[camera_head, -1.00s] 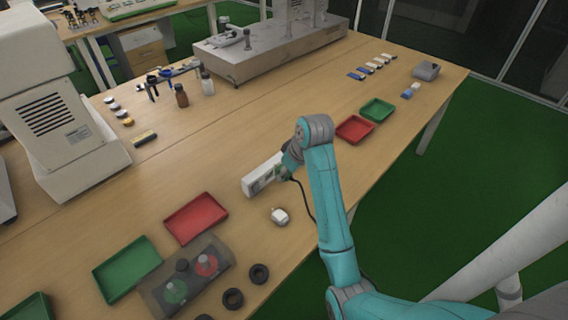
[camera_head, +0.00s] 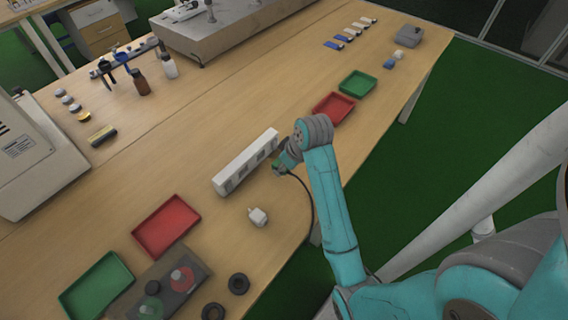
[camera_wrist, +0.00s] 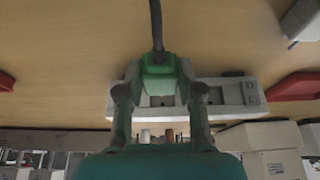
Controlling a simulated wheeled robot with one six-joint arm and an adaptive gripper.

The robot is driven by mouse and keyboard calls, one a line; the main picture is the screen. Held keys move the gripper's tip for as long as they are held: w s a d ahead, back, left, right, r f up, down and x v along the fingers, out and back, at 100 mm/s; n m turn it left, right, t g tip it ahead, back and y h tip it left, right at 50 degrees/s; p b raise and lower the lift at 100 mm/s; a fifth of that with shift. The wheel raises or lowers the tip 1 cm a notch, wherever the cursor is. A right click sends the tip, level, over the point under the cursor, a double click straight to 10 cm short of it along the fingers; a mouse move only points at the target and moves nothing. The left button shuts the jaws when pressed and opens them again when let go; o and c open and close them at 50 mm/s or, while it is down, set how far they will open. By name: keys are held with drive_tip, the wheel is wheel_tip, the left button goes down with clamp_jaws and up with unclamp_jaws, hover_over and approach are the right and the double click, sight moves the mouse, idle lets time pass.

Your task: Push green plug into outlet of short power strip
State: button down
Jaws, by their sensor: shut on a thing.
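The white power strip (camera_head: 232,174) lies on the table with its sockets along it; in the wrist view part of it (camera_wrist: 228,96) shows behind the plug and fingers. My gripper (camera_head: 281,163) is beside the strip's far right end. In the wrist view my gripper (camera_wrist: 160,94) is shut on the green plug (camera_wrist: 158,70), with one finger on each side. A black cord runs from the plug. Only a little of the green plug (camera_head: 276,168) shows in the head view. I cannot tell whether its prongs touch a socket.
A white adapter (camera_head: 258,217) lies on the table just in front of the strip. Red trays (camera_head: 168,224) (camera_head: 333,107) and green trays (camera_head: 97,285) (camera_head: 358,84) stand to either side. Black rings (camera_head: 239,283) lie near the front edge.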

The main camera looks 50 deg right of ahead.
sight(276, 161)
drive_tip(key=shift+w+f, duration=0.35)
drive_tip(key=shift+w, duration=0.4)
drive_tip(key=shift+w+a, duration=0.1)
drive_tip(key=shift+w, duration=0.75)
drive_tip(key=shift+w, duration=1.7)
idle(2.5)
drive_tip(key=c, duration=0.7)
unclamp_jaws()
drive_tip(key=shift+o, duration=0.2)
drive_tip(key=v, duration=0.7)
drive_tip(key=shift+r, duration=0.15)
drive_tip(key=shift+s+r, duration=0.1)
